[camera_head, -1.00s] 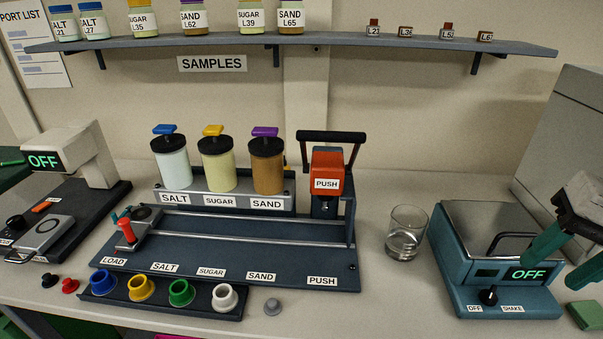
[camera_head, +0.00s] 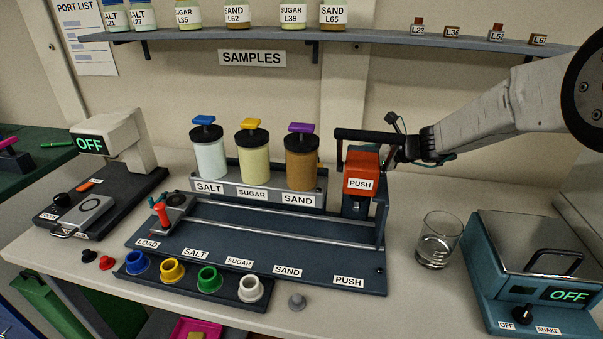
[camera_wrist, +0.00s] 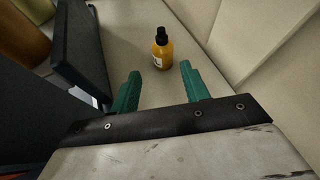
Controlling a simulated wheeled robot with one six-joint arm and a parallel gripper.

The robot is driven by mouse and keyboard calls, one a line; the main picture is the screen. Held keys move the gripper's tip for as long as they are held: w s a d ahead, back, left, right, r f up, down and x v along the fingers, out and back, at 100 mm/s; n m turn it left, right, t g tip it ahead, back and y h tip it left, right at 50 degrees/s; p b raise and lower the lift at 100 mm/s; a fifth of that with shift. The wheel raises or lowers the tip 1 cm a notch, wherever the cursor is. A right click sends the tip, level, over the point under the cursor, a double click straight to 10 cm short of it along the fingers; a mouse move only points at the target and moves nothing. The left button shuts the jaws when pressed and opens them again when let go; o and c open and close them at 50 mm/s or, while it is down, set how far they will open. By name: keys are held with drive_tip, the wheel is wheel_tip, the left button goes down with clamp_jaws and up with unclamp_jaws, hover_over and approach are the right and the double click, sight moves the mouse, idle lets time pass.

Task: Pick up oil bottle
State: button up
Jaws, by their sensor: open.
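The oil bottle (camera_wrist: 160,50) shows in the wrist view as a small amber bottle with a black cap, upright on the bench against the wall side. My gripper (camera_wrist: 158,85) is open, its two green fingers pointing toward the bottle, which stands beyond the fingertips and roughly between them. Nothing is between the fingers. In the head view my arm reaches in from the right to behind the orange push press (camera_head: 361,172). The fingers and the bottle are hidden there by the press and its frame.
The press frame's dark upright (camera_wrist: 80,60) stands close left of my gripper. The jars of salt, sugar and sand (camera_head: 255,160) stand left of the press. A glass beaker (camera_head: 438,240) and the teal shaker (camera_head: 535,270) stand right. The samples shelf (camera_head: 380,38) hangs above.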

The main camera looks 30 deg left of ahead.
sight(322, 165)
drive_tip(key=shift+m, duration=0.8)
drive_tip(key=x, duration=0.4)
drive_tip(key=r+x, duration=0.1)
drive_tip(key=x, duration=0.7)
drive_tip(key=shift+w+a+r, duration=0.15)
drive_tip(key=shift+w+a, duration=0.05)
drive_tip(key=shift+w, duration=0.1)
drive_tip(key=shift+y, duration=0.3)
clamp_jaws()
